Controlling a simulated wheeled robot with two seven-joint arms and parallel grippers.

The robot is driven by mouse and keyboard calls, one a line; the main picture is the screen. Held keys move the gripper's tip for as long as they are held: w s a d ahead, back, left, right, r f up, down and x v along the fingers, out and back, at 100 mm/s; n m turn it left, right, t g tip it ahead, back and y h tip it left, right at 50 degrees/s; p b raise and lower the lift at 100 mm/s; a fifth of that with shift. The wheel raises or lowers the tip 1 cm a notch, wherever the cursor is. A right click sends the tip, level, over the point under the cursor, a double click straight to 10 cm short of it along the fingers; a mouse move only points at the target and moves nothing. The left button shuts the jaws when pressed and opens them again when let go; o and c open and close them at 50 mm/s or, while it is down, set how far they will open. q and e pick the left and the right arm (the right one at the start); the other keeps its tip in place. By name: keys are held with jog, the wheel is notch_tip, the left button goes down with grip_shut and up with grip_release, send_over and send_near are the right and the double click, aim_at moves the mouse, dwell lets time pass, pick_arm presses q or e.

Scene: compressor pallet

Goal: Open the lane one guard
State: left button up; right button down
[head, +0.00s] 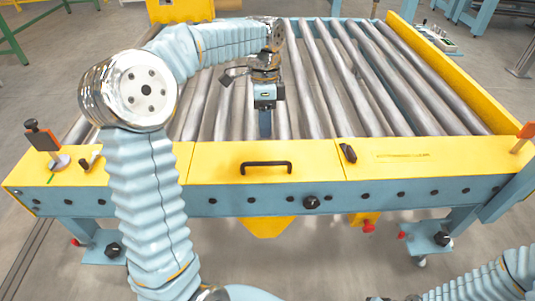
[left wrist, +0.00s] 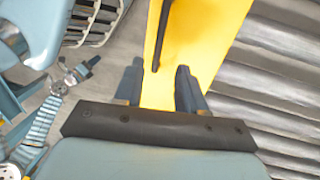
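A yellow guard panel with a black bar handle (head: 266,166) lies flat along the conveyor's front edge; I take this middle panel (head: 225,160) as the lane one guard, though no label is readable. My left gripper (head: 265,122) is over the rollers just behind the panel, apart from the handle. In the left wrist view its two fingers (left wrist: 160,88) are spread with nothing between them. The yellow panel (left wrist: 195,45) and dark handle (left wrist: 161,38) show beyond the fingertips. What looks like my right gripper (left wrist: 88,66) is small and its fingers are unclear.
Steel rollers (head: 320,75) fill the conveyor bed. A black latch-like piece (head: 348,153) sits at the panel's right end. An orange-topped post (head: 45,145) stands at the left corner, another (head: 524,135) at the right. A yellow side rail (head: 450,80) borders the right side.

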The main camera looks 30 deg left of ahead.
pick_arm(q)
jog(key=f, duration=0.3)
jog(key=s+f, duration=0.1)
jog(key=f, duration=0.2)
jog(key=d+f+b, duration=0.1)
jog(key=f, duration=0.3)
jog(key=shift+s, duration=0.35)
grip_shut()
